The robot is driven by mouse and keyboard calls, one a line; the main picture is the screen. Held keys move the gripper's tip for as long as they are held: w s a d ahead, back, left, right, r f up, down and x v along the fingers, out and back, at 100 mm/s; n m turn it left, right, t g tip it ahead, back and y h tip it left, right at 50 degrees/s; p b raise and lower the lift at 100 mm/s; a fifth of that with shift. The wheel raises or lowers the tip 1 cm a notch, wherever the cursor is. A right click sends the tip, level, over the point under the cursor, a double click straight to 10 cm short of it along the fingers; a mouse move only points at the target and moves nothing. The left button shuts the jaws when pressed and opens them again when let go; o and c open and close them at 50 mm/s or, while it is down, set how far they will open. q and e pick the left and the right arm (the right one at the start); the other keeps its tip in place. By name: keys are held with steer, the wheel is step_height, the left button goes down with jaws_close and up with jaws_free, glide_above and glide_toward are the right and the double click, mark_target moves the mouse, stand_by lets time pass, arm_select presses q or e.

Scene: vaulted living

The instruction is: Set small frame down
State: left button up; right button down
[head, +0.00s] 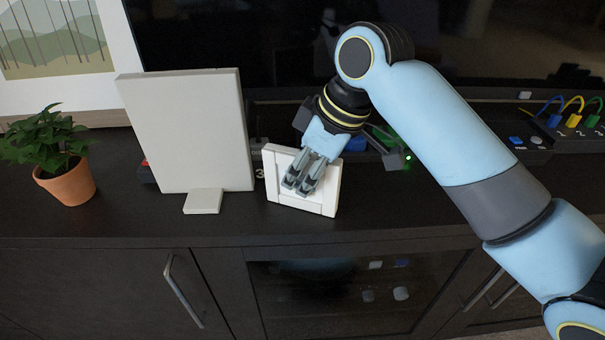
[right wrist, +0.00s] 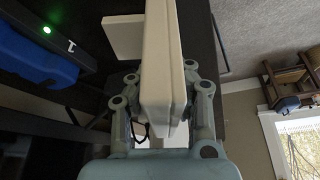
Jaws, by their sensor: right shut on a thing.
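The small frame (head: 328,196) is white and square with a raised border. In the head view it stands near the front of the dark cabinet top, slightly tilted. In the right wrist view the small frame (right wrist: 160,70) shows edge-on between the two fingers of my right gripper (right wrist: 168,98). Whether its lower edge touches the cabinet top is hard to tell. My left gripper is not in view.
A larger white panel (head: 190,130) with a foot stands just left of the small frame. A potted plant (head: 70,185) is at the far left. A device with coloured cables (head: 545,135) is at the right. The cabinet top (head: 400,215) is clear right of the small frame.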

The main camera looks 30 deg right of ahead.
steer(key=c, duration=1.3)
jaws_free()
steer(key=shift+f, duration=0.1)
steer(key=shift+o, duration=0.2)
steer(key=p+v, duration=0.4)
steer(key=v, duration=0.8)
